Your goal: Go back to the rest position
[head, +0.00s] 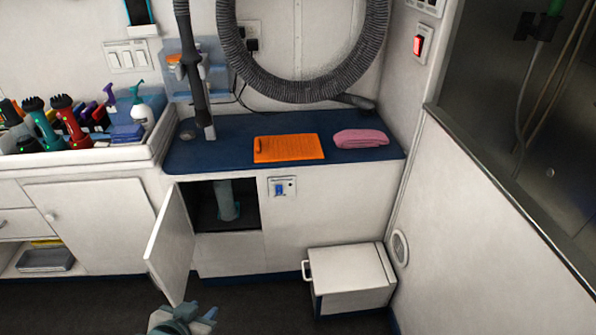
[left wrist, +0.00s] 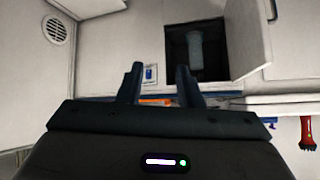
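My left gripper (head: 203,316) shows at the bottom edge of the head view, in front of and below the open cupboard door (head: 170,245). In the left wrist view its two dark fingers (left wrist: 160,70) stand apart with nothing between them. That view looks towards the counter front upside down. My right gripper is in neither view.
The door stands open from a cupboard with a grey-blue cylinder (head: 228,200) inside. A white box (head: 350,278) stands on the floor to the right. On the blue counter (head: 220,150) lie an orange mat (head: 288,148) and a pink towel (head: 360,138). Dark floor is clear between.

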